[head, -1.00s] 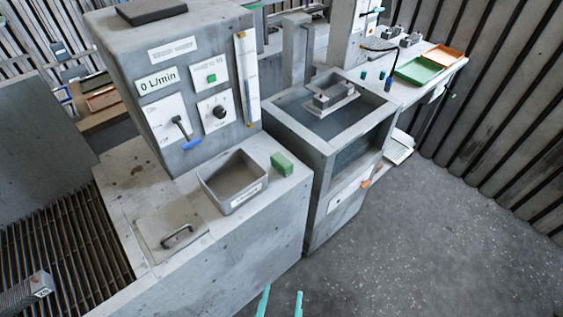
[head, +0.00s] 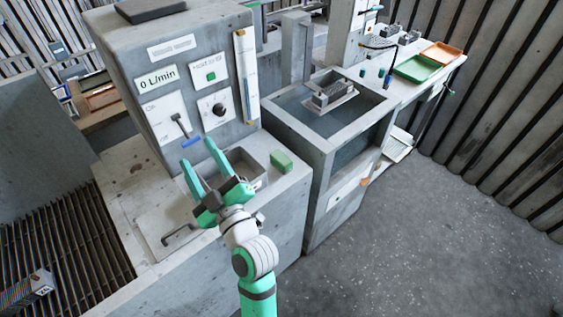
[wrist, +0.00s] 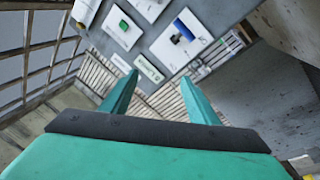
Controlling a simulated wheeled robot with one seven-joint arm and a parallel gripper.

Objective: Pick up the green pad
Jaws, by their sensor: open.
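The green pad (head: 281,161) is a small block on the concrete counter, just right of the grey bin. My gripper (head: 199,160) is raised in front of the bin and the control panel, to the left of the pad. Its two teal fingers are spread with nothing between them. In the wrist view my gripper (wrist: 158,92) points toward the panel and the slatted wall. I do not see the pad in the wrist view.
The grey bin (head: 258,163) is partly hidden by my gripper. The control panel (head: 190,90) rises behind it, with a blue-handled lever (head: 190,141). A hatch handle (head: 177,235) lies at front left. An open tank (head: 345,135) stands right of the counter.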

